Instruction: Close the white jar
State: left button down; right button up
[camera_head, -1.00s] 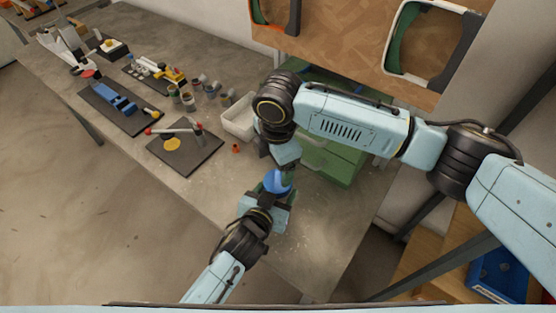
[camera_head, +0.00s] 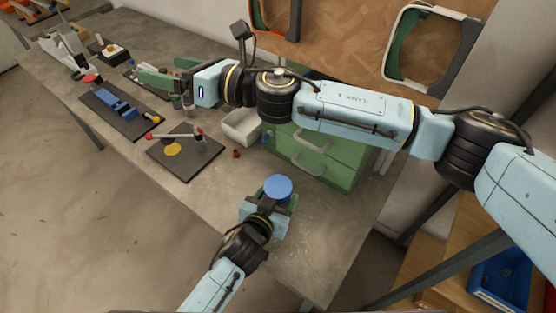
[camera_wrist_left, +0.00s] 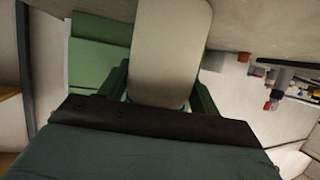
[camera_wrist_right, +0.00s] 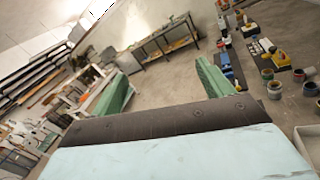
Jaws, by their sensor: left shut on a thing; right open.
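The white jar (camera_wrist_left: 170,50) is between the green fingers in the left wrist view. Its round blue lid (camera_head: 278,187) is on top in the head view, looking level; whether it is fully seated cannot be told. A sliver of blue shows at the jar's end in the left wrist view. My left gripper (camera_head: 268,207) is shut on the jar, near the front edge of the bench. My right gripper (camera_head: 160,76) is open and empty, raised over the bench's far part, well away from the jar. Its spread fingers (camera_wrist_right: 165,85) show in the right wrist view.
A green drawer cabinet (camera_head: 318,150) stands behind the jar, with a white bin (camera_head: 241,127) to its left. A small orange-brown piece (camera_head: 236,153) lies on the bench. Dark mats (camera_head: 186,165) with tools and several small pots are further left. The bench (camera_head: 205,190) around the jar is clear.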

jog(key=s+f+n+g+h, duration=0.1)
jog(key=s+f+n+g, duration=0.2)
jog(key=s+n+g, duration=0.65)
jog(key=n+t+h, duration=0.4)
jog(key=n+h, duration=0.9)
jog(key=h, duration=0.3)
send_over(278, 186)
notch_tip(278, 186, down, 15)
jog(key=shift+f, duration=0.15)
jog(key=shift+f, duration=4)
